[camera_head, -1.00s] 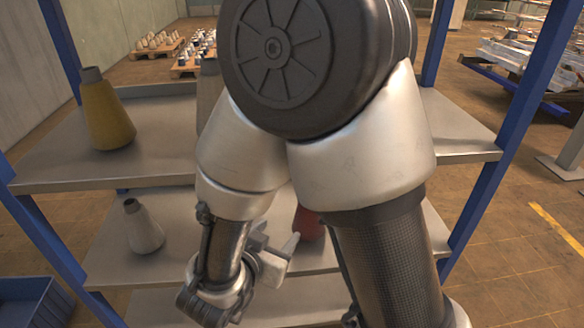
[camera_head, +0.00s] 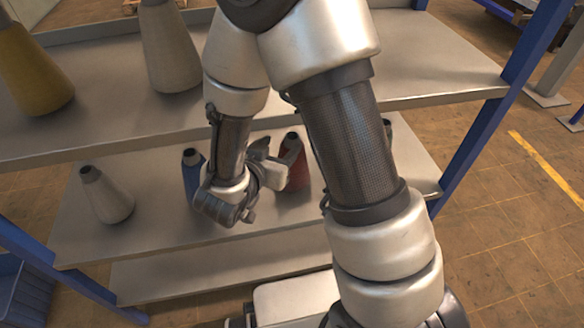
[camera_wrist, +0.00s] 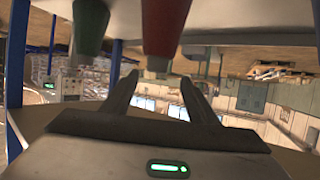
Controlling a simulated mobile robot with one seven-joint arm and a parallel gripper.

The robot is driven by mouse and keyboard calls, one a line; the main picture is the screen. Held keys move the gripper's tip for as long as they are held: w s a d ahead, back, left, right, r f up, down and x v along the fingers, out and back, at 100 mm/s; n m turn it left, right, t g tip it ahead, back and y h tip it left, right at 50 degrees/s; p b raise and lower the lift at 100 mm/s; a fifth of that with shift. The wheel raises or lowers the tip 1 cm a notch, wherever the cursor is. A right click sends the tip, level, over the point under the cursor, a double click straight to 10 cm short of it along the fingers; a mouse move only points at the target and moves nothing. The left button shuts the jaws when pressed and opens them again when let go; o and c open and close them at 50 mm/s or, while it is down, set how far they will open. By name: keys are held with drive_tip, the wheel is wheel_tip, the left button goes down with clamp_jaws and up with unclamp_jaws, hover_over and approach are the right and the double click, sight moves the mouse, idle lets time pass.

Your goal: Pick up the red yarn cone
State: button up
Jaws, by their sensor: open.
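The red yarn cone (camera_head: 297,168) stands on the middle shelf, partly hidden behind my gripper in the head view. In the wrist view the red cone (camera_wrist: 163,30) shows upside down at the top, just beyond and between my fingers. My gripper (camera_head: 279,162) is beside the cone on its left, with its fingers pointing toward it. In the wrist view my gripper (camera_wrist: 160,92) has its two fingers apart with nothing gripped between them. I cannot tell whether a finger touches the cone.
A blue cone (camera_head: 192,172) stands left of my wrist and a white cone (camera_head: 106,196) farther left. A green cone (camera_wrist: 90,25) stands near the red one. The upper shelf (camera_head: 110,110) holds a yellow cone (camera_head: 30,75) and a grey cone (camera_head: 169,50). Blue posts (camera_head: 500,120) frame the rack.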

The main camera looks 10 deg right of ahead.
drive_tip(key=x, duration=0.2)
drive_tip(key=shift+w+d+f, duration=0.1)
drive_tip(key=shift+w+d, duration=0.05)
drive_tip(key=shift+w, duration=0.1)
drive_tip(key=x, duration=0.2)
drive_tip(key=b+x, duration=0.1)
drive_tip(key=x, duration=0.2)
drive_tip(key=shift+s+d, duration=0.1)
drive_tip(key=shift+d, duration=0.2)
clamp_jaws()
